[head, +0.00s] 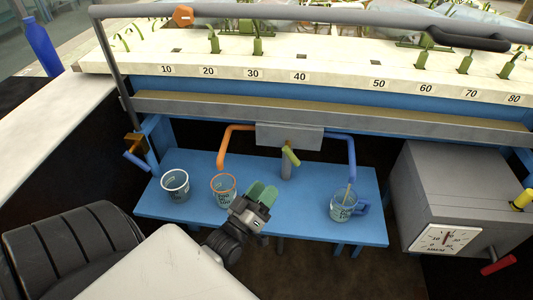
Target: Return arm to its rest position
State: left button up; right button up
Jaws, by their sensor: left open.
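My left gripper (262,193), dark with green fingertips, is over the blue bench (300,185), close to the right of the orange-rimmed clear cup (223,192). It is open, and I see nothing between its fingers. The gripper's body is very near the cup's lower right side in the picture; I cannot tell whether they touch. My right gripper is not in view.
A white-rimmed cup (175,186) stands at the bench's left. A blue-handled clear cup (346,205) stands at its right, below a blue pipe (348,150). An orange pipe (233,130) hangs above the middle cup. A grey box with a dial (446,238) stands at the right.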

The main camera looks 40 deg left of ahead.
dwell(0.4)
pick_arm(q)
jog(key=s+d+f+m+g+h, duration=0.35)
jog(key=d+f+m+g, duration=0.2)
jog(key=d+g, duration=0.4)
jog(key=s+d+r+m+g+y, duration=0.1)
jog(key=s+m+g+y, duration=0.15)
jog(key=s+g, duration=0.85)
jog(key=s+f+m+p, duration=0.1)
jog(key=s+f+p, duration=0.15)
jog(key=f, duration=0.85)
jog(key=s+f+p, duration=0.1)
jog(key=f+p, duration=0.2)
jog(key=f, duration=0.8)
jog(key=s+a+f+p, duration=0.2)
jog(key=s+f+p, duration=0.1)
jog(key=s+f, duration=0.8)
jog(key=s, duration=0.4)
jog(key=shift+s+a, duration=0.3)
jog(key=shift+a, duration=0.05)
jog(key=shift+f, duration=0.1)
dwell(1.4)
